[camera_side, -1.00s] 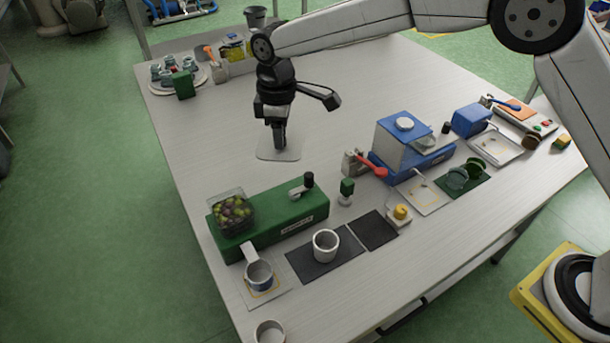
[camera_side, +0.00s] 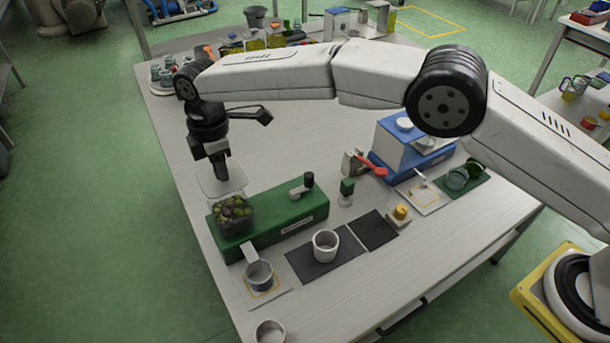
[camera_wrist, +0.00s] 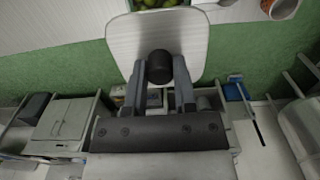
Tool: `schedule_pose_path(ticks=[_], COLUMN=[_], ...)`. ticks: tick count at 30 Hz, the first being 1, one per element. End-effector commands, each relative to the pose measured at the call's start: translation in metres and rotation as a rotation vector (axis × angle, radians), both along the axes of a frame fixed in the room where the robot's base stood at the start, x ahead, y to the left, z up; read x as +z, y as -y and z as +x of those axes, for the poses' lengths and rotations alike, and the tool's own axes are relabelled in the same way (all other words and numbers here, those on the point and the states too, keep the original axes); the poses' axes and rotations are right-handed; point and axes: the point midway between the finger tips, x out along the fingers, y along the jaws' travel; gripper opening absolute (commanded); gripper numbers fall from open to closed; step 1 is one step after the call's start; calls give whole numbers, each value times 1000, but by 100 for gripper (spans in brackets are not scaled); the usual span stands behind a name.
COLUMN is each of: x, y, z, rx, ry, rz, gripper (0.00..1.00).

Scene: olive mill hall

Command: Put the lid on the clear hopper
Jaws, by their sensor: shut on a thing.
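The clear hopper (camera_side: 233,214) sits on the left end of the green machine (camera_side: 285,221) and holds green and dark olives. My gripper (camera_side: 219,172) is shut on the knob of a clear, pale lid (camera_side: 206,184) and holds it above and slightly behind the hopper in the side view. The lid overlaps the hopper's back rim there; a gap between them is hard to judge. In the wrist view, my gripper (camera_wrist: 160,85) grips the dark knob of the lid (camera_wrist: 125,38), and olives (camera_wrist: 158,4) show at the top edge, past the lid.
A metal cup with a handle (camera_side: 259,275) stands in front of the green machine. A white cup (camera_side: 325,245) stands on a dark mat (camera_side: 303,267). A blue and white machine (camera_side: 398,148) is to the right.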

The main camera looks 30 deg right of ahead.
Motion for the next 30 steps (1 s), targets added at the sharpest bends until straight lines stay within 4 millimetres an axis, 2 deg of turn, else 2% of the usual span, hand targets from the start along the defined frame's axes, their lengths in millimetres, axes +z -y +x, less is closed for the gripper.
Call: schedule_pose_path(ticks=[6,20,30], x=[-25,-32,-50], y=[0,0,0], z=[0,1,0], rx=[-2,-3,-3], ry=[1,3,1], rz=[1,2,1], gripper=[0,0,0])
